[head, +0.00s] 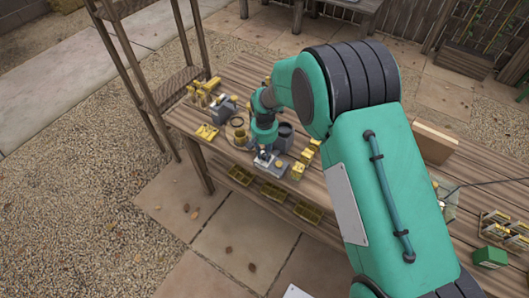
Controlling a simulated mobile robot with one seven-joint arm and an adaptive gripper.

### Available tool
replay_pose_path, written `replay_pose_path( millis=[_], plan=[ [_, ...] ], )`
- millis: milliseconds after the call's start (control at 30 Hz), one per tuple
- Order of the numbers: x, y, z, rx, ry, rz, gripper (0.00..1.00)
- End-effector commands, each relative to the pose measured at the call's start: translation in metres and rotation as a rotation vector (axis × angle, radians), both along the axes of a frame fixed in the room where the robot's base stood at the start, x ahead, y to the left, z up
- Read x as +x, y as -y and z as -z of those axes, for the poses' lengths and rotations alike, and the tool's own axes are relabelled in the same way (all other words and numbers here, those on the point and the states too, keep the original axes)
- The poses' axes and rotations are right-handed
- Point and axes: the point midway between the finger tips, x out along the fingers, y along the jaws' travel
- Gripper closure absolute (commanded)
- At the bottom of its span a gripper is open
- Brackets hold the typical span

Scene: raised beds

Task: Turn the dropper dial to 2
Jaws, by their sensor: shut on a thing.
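A small grey device (276,166), which looks like the dropper, stands near the front edge of the wooden bench. My gripper (263,151) points down at the left part of its top, with its fingers shut on what appears to be the dial. The dial itself is mostly hidden by the fingers and very small here, so its numbers and setting cannot be read.
The slatted bench (240,75) has yellow blocks (298,171) right of the device and a yellow tray (207,132) to its left. A dark grey pot (285,131) stands close behind. Yellow bins (272,191) sit below the front edge. A wooden post rack (150,100) rises at left.

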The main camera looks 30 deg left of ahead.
Motion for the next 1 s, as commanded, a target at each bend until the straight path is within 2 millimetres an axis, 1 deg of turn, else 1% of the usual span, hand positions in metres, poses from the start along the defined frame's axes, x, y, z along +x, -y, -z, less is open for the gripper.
replay_pose_path(
  millis=[100, 300, 500, 700, 1000],
  plan=[
    [-0.0018, 0.0014, 0.0003, -0.004, -0.003, 0.107, 1.0],
    [-0.002, 0.0011, 0.0007, -0.004, -0.003, 0.262, 1.0],
    [-0.0021, 0.0007, 0.0008, -0.004, -0.003, 0.362, 1.0],
    [-0.0023, 0.0006, 0.0012, -0.004, -0.003, 0.407, 1.0],
    [-0.0028, 0.0005, 0.0016, -0.004, -0.003, 0.413, 1.0]
  ],
)
